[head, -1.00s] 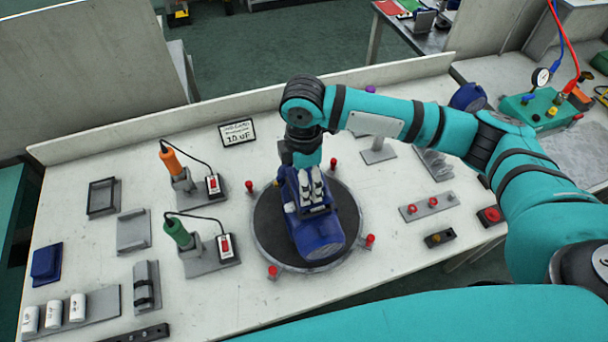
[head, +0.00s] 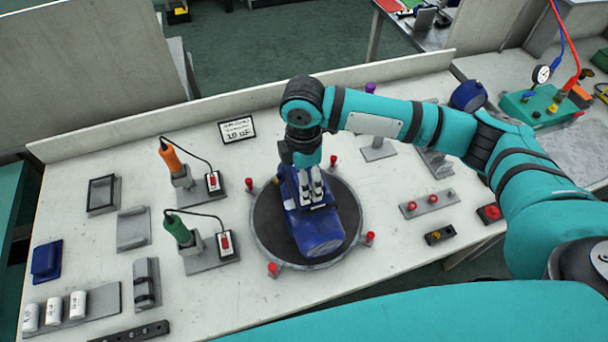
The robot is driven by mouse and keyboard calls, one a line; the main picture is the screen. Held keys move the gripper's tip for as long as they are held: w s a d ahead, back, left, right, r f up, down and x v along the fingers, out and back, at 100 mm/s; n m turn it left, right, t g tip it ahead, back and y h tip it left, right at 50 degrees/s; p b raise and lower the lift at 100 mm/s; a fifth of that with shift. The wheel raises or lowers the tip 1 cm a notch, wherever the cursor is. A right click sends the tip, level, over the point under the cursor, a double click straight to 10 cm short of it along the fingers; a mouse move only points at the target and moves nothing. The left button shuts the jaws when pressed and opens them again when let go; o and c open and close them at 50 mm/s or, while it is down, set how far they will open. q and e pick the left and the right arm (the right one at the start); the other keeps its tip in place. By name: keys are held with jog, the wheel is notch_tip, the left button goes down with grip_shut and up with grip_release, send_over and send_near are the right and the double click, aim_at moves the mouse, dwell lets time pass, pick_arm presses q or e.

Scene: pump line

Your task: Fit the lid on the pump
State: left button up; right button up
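The pump (head: 318,238) is a dark blue body lying on the round dark turntable (head: 268,228) in the middle of the bench. My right gripper (head: 312,201) points down over the top of the pump, its pale fingertips close together at the pump's upper housing. The fingers and wrist hide part of that housing, so whether a lid is between them or seated there cannot be made out. A dark blue boxy piece (head: 46,261) lies at the bench's left edge; I cannot tell whether it is a lid. My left gripper is not in view.
Red-topped posts (head: 273,269) ring the turntable. An orange-handled tool (head: 170,159) and a green-handled tool (head: 178,230) stand in holders to its left. White cylinders (head: 54,313) stand at front left. A round blue part (head: 468,95) is behind my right arm.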

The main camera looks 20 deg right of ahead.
jog(key=shift+f+b, duration=0.3)
jog(key=shift+f, duration=0.6)
jog(key=o, duration=1.2)
notch_tip(320, 180, up, 6)
jog(key=p, duration=0.6)
jog(key=shift+p, duration=0.35)
